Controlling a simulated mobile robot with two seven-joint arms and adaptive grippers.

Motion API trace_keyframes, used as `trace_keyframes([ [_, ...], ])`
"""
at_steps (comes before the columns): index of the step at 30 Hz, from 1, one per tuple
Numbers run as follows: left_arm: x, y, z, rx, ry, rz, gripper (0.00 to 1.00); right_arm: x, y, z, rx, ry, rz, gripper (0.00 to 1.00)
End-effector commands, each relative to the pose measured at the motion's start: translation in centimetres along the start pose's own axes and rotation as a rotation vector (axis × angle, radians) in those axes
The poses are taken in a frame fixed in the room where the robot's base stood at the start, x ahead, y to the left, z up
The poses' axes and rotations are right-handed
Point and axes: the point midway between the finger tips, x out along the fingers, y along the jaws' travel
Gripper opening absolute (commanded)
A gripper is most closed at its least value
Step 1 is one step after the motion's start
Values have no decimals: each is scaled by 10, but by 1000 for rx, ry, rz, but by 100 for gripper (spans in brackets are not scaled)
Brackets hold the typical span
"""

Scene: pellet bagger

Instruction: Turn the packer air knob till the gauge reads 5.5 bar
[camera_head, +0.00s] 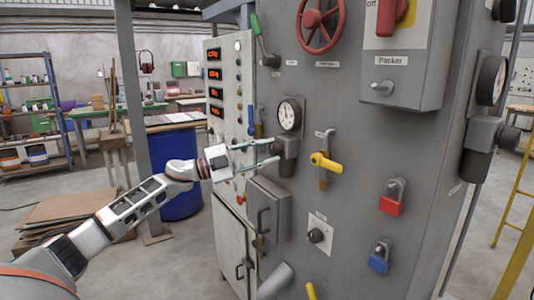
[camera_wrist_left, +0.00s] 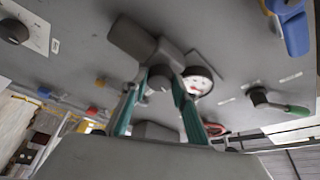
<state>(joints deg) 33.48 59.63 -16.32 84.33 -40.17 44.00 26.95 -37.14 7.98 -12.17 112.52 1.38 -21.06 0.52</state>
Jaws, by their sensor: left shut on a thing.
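A dark grey regulator with a round knob (camera_wrist_left: 159,79) sticks out from the grey machine panel. A white-faced round gauge (camera_head: 289,115) sits just above the regulator body (camera_head: 287,158); the gauge also shows in the left wrist view (camera_wrist_left: 198,81). Its needle is too small to read. My left gripper (camera_head: 274,149) reaches in from the left, with its teal fingers on either side of the knob and shut on it. In the head view the fingers partly hide the knob. My right gripper is not in view.
A yellow-handled valve (camera_head: 325,161) stands right of the regulator, and a grey box (camera_head: 268,208) with a handle is below. A red handwheel (camera_head: 320,25) and green lever (camera_head: 257,27) are above. Red (camera_head: 391,204) and blue (camera_head: 379,262) padlocks hang lower right.

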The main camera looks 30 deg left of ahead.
Motion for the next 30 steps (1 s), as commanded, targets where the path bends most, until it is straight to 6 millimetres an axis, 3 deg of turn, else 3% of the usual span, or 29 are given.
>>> trace_keyframes([
  [12,0,-2,-1,212,1,89,6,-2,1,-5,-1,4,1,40],
  [30,0,-2,-1,254,1,106,6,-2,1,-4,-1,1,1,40],
])
